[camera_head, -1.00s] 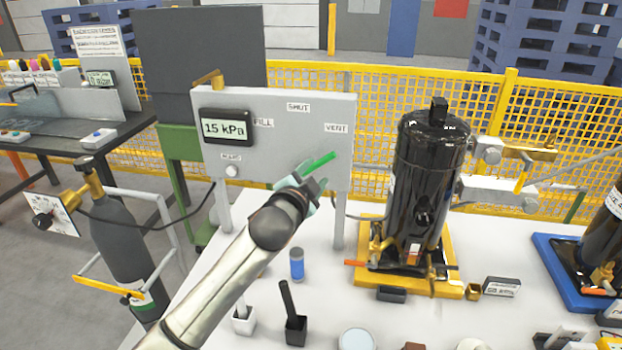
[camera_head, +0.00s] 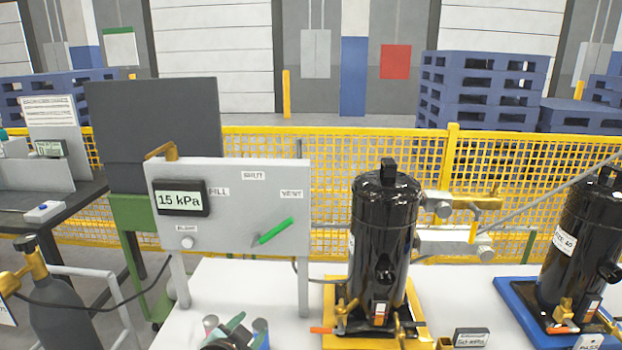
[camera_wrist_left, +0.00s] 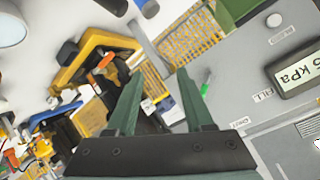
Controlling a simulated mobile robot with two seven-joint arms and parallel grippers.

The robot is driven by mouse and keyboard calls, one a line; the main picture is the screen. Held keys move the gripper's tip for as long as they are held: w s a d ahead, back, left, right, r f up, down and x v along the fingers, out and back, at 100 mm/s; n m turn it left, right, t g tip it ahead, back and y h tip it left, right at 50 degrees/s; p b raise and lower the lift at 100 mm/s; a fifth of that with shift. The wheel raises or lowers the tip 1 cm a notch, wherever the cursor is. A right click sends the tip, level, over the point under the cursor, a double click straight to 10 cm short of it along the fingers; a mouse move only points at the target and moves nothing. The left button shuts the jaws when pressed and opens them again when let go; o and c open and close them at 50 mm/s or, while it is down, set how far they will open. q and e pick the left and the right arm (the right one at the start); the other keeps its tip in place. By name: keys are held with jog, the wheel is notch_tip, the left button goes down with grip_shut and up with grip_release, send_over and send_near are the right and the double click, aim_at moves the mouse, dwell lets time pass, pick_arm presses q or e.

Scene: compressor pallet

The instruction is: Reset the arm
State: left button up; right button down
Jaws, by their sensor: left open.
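My left gripper (camera_head: 240,332) shows at the bottom edge of the head view, low in front of the grey panel. Its two teal fingers are apart, with nothing between them, and they also show in the left wrist view (camera_wrist_left: 158,92). Most of the left arm is out of the head view. The grey panel (camera_head: 235,208) carries a display (camera_head: 180,198) reading 15 kPa and a green lever (camera_head: 272,231) slanting up to the right toward the VENT label. The lever is apart from the gripper. My right gripper is not in view.
A black compressor (camera_head: 382,235) stands on a yellow base (camera_head: 340,341) right of the panel. Another compressor (camera_head: 578,240) stands on a blue base (camera_head: 518,305). A grey gas cylinder (camera_head: 62,312) is at left. A yellow mesh fence (camera_head: 330,185) runs behind.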

pick_arm(q)
jog(key=s+a+f+n+g, duration=0.2)
jog(key=s+a+f+g, duration=0.15)
jog(key=s, duration=0.65)
jog(key=s+a+f+n+g+y, duration=0.15)
jog(key=s+f, duration=0.35)
jog(key=s, duration=0.5)
jog(key=s+a+f+n+g, duration=0.3)
jog(key=s+f+g, duration=0.15)
jog(key=s, duration=0.55)
jog(key=w+d+f+t+h, duration=0.1)
jog(key=w+d+f+t, duration=0.1)
jog(key=f, duration=0.3)
jog(key=w+d+f+t+h, duration=0.1)
jog(key=d+f+t, duration=0.1)
jog(key=f+t, duration=0.2)
jog(key=shift+w+d+f, duration=0.2)
jog(key=shift+w+f, duration=0.2)
jog(key=shift+f, duration=0.7)
jog(key=shift+m+t, duration=0.25)
dwell(2.7)
